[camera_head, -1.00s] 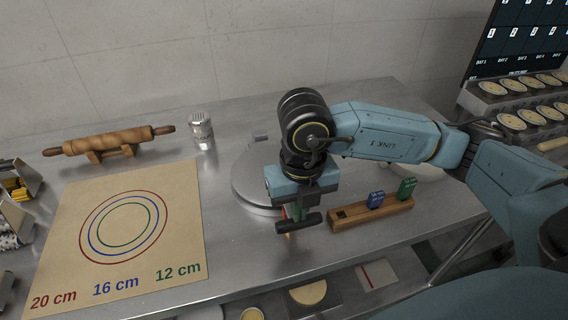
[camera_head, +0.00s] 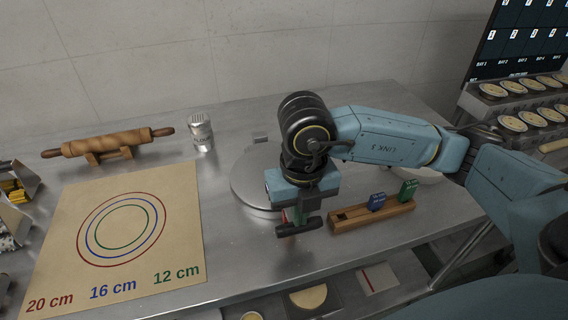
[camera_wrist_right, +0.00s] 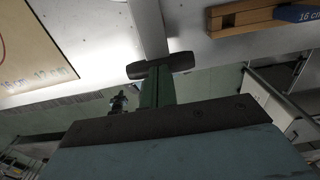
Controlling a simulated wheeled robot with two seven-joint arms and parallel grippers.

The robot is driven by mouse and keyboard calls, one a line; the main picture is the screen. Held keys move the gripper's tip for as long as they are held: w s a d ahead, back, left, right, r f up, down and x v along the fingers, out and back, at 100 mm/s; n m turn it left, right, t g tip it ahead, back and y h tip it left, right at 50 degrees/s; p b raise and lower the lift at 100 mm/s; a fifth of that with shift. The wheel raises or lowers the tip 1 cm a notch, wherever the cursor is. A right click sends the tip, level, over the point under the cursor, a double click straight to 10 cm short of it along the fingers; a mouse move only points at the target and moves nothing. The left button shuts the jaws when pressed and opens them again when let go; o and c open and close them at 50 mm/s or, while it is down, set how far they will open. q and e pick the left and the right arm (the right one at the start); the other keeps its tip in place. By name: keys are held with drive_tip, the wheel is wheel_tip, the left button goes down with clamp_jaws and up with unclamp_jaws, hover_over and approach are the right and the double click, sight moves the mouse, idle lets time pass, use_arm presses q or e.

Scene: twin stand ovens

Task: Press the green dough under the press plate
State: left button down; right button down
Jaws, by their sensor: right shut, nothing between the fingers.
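The press shows as a round grey metal plate (camera_head: 246,180) on the steel table, partly hidden behind my right wrist. In the right wrist view a grey bar (camera_wrist_right: 148,28) runs up from just beyond the fingertips; I cannot tell whether it belongs to the press. My right gripper (camera_head: 299,226) points down in front of the plate, near the table's front edge. No green dough shows. My left gripper is out of view.
A wooden block (camera_head: 350,222) with a blue tag (camera_head: 377,202) and a green tag (camera_head: 408,190) stands right of my gripper. A brown mat (camera_head: 60,240) with printed rings, a rolling pin (camera_head: 110,143) and a shaker (camera_head: 201,132) are at left. Dough rounds (camera_head: 308,296) lie below the table edge.

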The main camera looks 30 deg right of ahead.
drive_tip(key=shift+f+b, duration=0.25)
drive_tip(key=shift+b, duration=0.05)
idle(0.6)
drive_tip(key=shift+s+f+b, duration=0.1)
drive_tip(key=shift+f+b, duration=0.05)
drive_tip(key=shift+b, duration=0.25)
idle(1.1)
drive_tip(key=shift+r, duration=0.3)
idle(0.6)
drive_tip(key=c, duration=2.1)
unclamp_jaws()
drive_tip(key=o, duration=1.3)
